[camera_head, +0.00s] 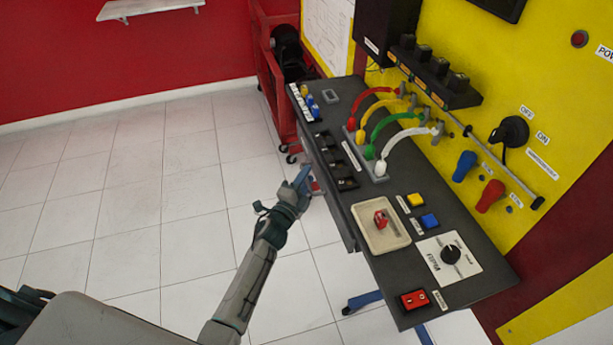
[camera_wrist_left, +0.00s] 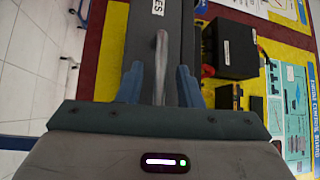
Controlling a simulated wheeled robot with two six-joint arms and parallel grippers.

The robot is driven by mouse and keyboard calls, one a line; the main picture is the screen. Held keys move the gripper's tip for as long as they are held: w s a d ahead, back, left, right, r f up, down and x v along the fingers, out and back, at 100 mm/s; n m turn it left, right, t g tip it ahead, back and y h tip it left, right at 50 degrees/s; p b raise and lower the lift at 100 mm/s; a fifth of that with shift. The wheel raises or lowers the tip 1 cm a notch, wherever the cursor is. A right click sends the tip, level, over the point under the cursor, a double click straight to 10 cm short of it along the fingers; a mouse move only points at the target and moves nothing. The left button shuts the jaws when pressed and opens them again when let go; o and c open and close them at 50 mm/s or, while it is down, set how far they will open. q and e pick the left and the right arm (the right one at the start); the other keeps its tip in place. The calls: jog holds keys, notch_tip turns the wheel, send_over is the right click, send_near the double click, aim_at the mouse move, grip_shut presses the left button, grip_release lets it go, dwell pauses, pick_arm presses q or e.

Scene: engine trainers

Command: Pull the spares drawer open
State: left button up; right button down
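The spares drawer (camera_wrist_left: 142,42) is a dark grey front in the left wrist view, with a white label (camera_wrist_left: 157,7) of which only the end "ES" shows. Its pale bar handle (camera_wrist_left: 161,62) stands between the two blue fingers of my left gripper (camera_wrist_left: 160,88). The fingers are apart, with a visible gap on each side of the handle. In the head view my left gripper (camera_head: 301,181) is at the near side of the bench, and the handle cannot be made out there. My right gripper is not in view.
The dark bench (camera_head: 385,185) carries a tray with a red part (camera_head: 380,220), coloured hoses and switches, against a yellow panel (camera_head: 500,85). A red trolley (camera_head: 275,70) stands beyond its far end. White tiled floor (camera_head: 130,190) left of the bench is clear.

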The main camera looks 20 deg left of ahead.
pick_arm(q)
jog(key=shift+w+d, duration=0.1)
jog(key=shift+w, duration=0.15)
